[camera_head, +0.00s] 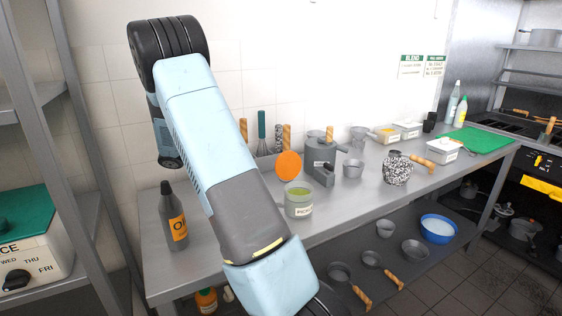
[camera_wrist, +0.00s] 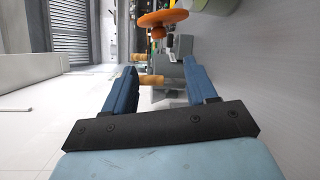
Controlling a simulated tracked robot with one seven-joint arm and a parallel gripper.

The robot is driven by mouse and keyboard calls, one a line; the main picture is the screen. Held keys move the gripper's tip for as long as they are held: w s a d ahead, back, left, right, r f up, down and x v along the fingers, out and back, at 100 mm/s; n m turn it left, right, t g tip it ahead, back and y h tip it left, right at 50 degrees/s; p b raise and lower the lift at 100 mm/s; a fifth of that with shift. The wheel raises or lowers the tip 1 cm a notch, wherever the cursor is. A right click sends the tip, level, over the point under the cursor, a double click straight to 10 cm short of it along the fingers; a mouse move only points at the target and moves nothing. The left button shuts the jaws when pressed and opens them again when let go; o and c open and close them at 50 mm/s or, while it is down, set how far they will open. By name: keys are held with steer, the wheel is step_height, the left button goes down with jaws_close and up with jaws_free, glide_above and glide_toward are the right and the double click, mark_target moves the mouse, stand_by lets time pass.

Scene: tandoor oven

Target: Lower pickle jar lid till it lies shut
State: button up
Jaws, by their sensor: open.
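The pickle jar (camera_head: 299,205) stands upright on the steel table, pale with green contents and a label. Its round orange lid (camera_head: 289,165) stands raised at the jar's back edge, so the mouth is open. In the wrist view the orange lid (camera_wrist: 155,19) shows near the top, with a knob on its face, and part of the jar (camera_wrist: 212,5) is cut off at the upper right. My gripper (camera_wrist: 160,66) is open, with nothing between its fingers, and apart from the lid. In the head view my arm fills the foreground and the gripper is not visible.
On the steel table (camera_head: 340,212), a dark oil bottle (camera_head: 173,218) stands at the left. A grey metal container (camera_head: 319,158) stands behind the jar, and a speckled pot (camera_head: 397,169) to its right. A lower shelf holds pans and a blue bowl (camera_head: 438,229).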

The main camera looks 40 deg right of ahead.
mark_target(281, 161)
steer(key=x, duration=1.3)
steer(key=shift+s+d, duration=0.15)
steer(key=shift+d, duration=0.1)
steer(key=shift+f, duration=0.1)
jaws_close()
steer(key=shift+s+d, duration=0.1)
steer(key=shift+d, duration=0.2)
steer(key=shift+a, duration=0.45)
